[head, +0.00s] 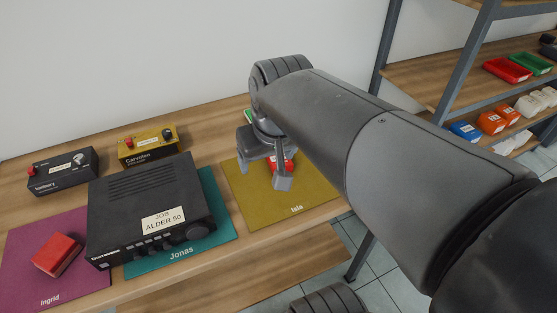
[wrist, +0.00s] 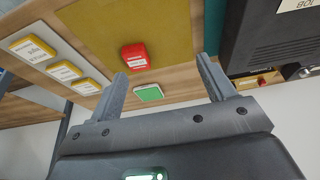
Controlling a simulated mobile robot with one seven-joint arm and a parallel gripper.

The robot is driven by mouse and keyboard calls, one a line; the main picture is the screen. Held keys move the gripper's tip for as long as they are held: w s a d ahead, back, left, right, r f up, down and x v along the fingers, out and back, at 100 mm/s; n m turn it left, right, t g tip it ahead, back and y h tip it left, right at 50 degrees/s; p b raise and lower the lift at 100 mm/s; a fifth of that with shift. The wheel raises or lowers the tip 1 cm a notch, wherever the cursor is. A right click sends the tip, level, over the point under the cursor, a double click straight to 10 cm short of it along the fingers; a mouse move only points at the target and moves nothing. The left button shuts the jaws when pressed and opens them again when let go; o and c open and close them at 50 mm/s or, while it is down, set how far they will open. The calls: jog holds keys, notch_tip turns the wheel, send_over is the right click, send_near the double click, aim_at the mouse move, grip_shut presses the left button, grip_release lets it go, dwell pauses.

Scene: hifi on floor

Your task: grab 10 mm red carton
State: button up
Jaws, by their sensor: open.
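A small red carton (wrist: 134,56) lies on the olive-yellow mat labelled Isla (head: 252,205), with a pale label whose print I cannot read. In the head view the carton (head: 287,164) is partly hidden by my gripper (head: 266,168). My gripper is open and empty above that mat, with the carton ahead of the fingers in the wrist view, nearer the left finger. Another red carton (head: 57,255) lies on the purple mat labelled Ingrid (head: 25,285), at the front left in the head view. No size mark is legible on either.
A large black unit (head: 150,205) stands on the teal mat labelled Jonas (head: 215,225). Two small instrument boxes, black (head: 63,170) and yellow (head: 147,148), stand behind.

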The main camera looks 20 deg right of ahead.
jog(key=w+d+f+g, duration=0.4)
jog(key=w+d, duration=0.4)
jog(key=w, duration=0.4)
jog(key=shift+m, duration=0.4)
jog(key=f, duration=1.1)
jog(key=shift+w+d, duration=0.1)
jog(key=shift+w, duration=0.1)
jog(key=c, duration=1.1)
